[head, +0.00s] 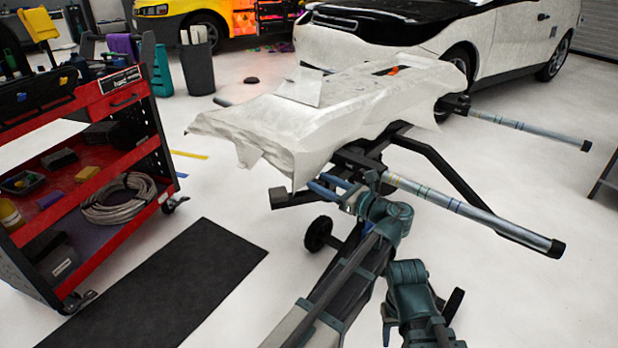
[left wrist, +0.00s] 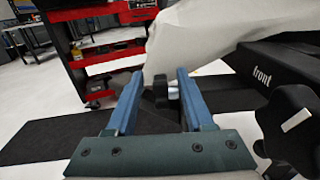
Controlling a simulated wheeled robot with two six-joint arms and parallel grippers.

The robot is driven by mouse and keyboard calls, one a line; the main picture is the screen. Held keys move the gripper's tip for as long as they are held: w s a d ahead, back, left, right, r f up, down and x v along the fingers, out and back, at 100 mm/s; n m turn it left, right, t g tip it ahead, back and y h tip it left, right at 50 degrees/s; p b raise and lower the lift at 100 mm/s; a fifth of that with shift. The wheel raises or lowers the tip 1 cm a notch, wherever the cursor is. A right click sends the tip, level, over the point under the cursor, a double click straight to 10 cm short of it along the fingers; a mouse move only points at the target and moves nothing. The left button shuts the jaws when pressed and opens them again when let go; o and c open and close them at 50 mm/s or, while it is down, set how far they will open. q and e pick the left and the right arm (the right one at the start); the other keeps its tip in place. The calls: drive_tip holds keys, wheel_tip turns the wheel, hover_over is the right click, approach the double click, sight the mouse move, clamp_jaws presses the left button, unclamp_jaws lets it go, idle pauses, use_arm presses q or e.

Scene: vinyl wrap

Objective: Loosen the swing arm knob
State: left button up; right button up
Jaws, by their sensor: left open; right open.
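My left gripper (head: 322,184) is open at the black frame of the stand, beneath the front edge of the white-covered panel. In the left wrist view, its two blue fingers (left wrist: 158,88) stand apart on either side of a small black knob (left wrist: 160,92) with a short silver shaft (left wrist: 173,90). I cannot tell whether either finger touches it. A larger black lobed knob (left wrist: 285,125) with a white mark sits to the right, outside the fingers. A black beam (left wrist: 285,75) beside it reads "front". My right arm shows at the lower middle of the head view; its gripper is not visible.
The white-covered panel (head: 330,110) lies on the stand, whose grey bars (head: 470,210) reach right. A red tool cart (head: 95,200) stands at the left beside a black mat (head: 165,290). A white-and-black car (head: 440,35) is behind.

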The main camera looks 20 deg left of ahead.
use_arm(q)
drive_tip(key=shift+a, duration=0.1)
clamp_jaws()
idle(0.3)
